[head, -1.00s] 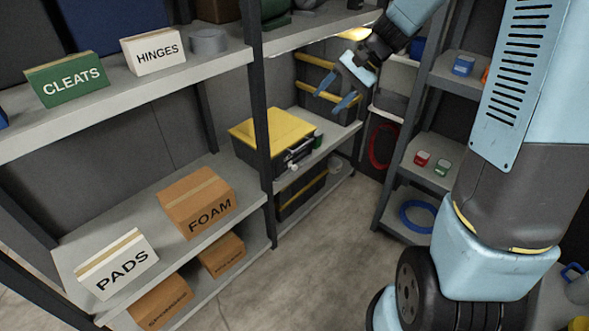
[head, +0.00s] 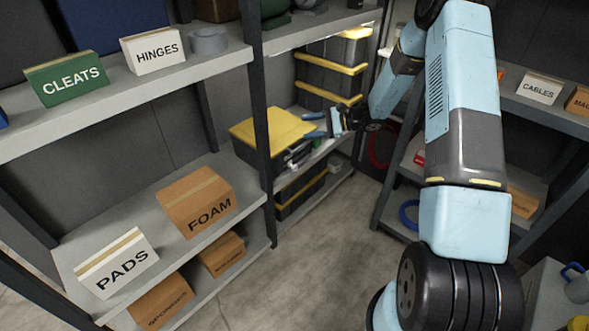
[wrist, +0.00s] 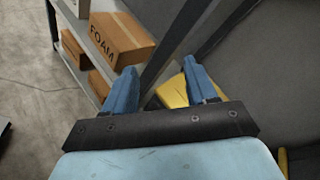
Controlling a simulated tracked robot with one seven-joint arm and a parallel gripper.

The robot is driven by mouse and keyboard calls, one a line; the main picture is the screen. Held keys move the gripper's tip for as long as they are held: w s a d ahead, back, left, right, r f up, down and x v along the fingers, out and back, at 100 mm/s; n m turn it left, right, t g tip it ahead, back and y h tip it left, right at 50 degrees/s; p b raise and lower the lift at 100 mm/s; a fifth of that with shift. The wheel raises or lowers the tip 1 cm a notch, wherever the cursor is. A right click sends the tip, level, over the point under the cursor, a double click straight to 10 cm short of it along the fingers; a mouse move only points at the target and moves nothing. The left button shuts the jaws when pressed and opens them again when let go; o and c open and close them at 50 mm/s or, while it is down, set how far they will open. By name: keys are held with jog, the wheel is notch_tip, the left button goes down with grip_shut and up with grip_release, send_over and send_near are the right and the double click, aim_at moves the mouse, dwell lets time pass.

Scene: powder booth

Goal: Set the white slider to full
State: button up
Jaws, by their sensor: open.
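I cannot make out the white slider for certain in either view. Some small dark and pale parts (head: 299,155) sit at the right front of a yellow-lidded black bin (head: 272,128) on the middle shelf; they are too small to tell what they are. My gripper (head: 310,125) is open and empty, its blue fingers pointing left at the right side of this bin, apparently just above shelf level. In the wrist view my open gripper (wrist: 160,72) has nothing between its fingers; a yellow surface (wrist: 174,90) shows beyond them.
Boxes marked FOAM (head: 197,201) and PADS (head: 117,263) lie on the left shelf. Stacked black and yellow bins (head: 330,75) stand behind my gripper. Another rack with a CABLES box (head: 541,88) is at right. The floor (head: 300,275) is clear.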

jog(key=w+d+f+m+t+y, duration=0.1)
jog(key=w+f+m+t, duration=0.15)
jog(key=f, duration=0.55)
jog(key=w+d+f+m+t, duration=0.1)
jog(key=w+f+m+t, duration=0.2)
jog(key=f, duration=0.5)
jog(key=m+t+h, duration=0.3)
jog(key=m+t, duration=0.3)
jog(key=m, duration=0.2)
send_near(296, 168)
jog(key=shift+n+g, duration=0.25)
jog(key=x, duration=1)
jog(key=shift+w+a+f, duration=0.1)
jog(key=shift+w+a, duration=0.1)
jog(key=shift+w, duration=0.2)
jog(key=shift+c, duration=0.5)
grip_shut()
